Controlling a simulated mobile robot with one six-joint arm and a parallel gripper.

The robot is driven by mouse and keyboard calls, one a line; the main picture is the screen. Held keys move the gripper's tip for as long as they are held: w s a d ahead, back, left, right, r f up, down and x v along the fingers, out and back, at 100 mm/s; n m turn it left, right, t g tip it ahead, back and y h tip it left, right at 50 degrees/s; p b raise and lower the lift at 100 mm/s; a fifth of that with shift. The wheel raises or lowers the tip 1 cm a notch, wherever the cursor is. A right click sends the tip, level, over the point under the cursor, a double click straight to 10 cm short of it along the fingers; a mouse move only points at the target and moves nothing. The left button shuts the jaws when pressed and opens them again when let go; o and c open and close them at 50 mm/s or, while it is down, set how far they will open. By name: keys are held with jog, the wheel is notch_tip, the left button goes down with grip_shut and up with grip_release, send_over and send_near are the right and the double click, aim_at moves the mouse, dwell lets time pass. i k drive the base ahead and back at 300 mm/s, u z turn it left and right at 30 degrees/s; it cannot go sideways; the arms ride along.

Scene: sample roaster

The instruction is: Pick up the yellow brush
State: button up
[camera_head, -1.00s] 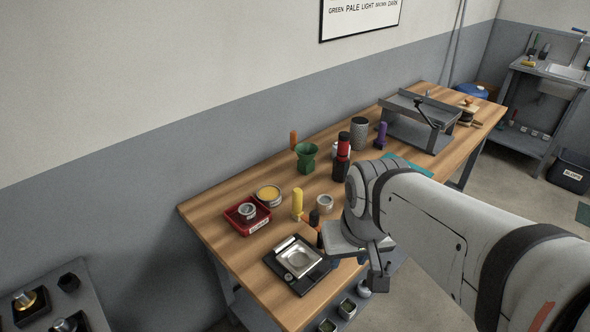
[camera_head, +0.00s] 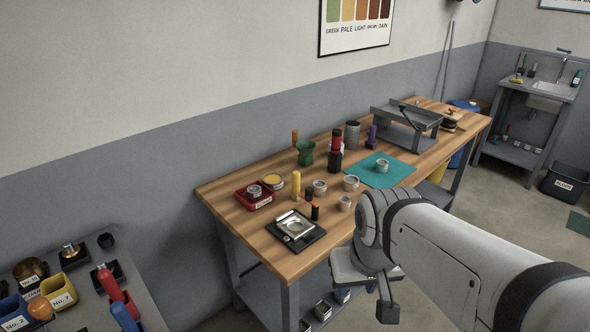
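An upright yellow piece (camera_head: 295,185), which looks like the yellow brush, stands on the wooden bench (camera_head: 228,200) behind the black scale (camera_head: 297,230). Its bristles cannot be made out. My gripper (camera_head: 387,306) is low in front of the bench's front edge, right of the scale and well apart from the yellow piece. My arm hides part of it, and its fingers are too unclear to tell open from shut. I see nothing held in it.
Near the yellow piece stand a red tray (camera_head: 240,197), a yellow-filled tin (camera_head: 273,181), dark and orange pieces (camera_head: 315,211) and several small tins. Behind are a green funnel cup (camera_head: 305,152) and a red-and-black grinder (camera_head: 335,150). A teal mat (camera_head: 398,172) lies right.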

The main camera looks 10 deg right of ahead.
aim_at(296, 175)
jog(key=u, duration=0.15)
jog(key=i, duration=0.9)
jog(key=z, duration=0.05)
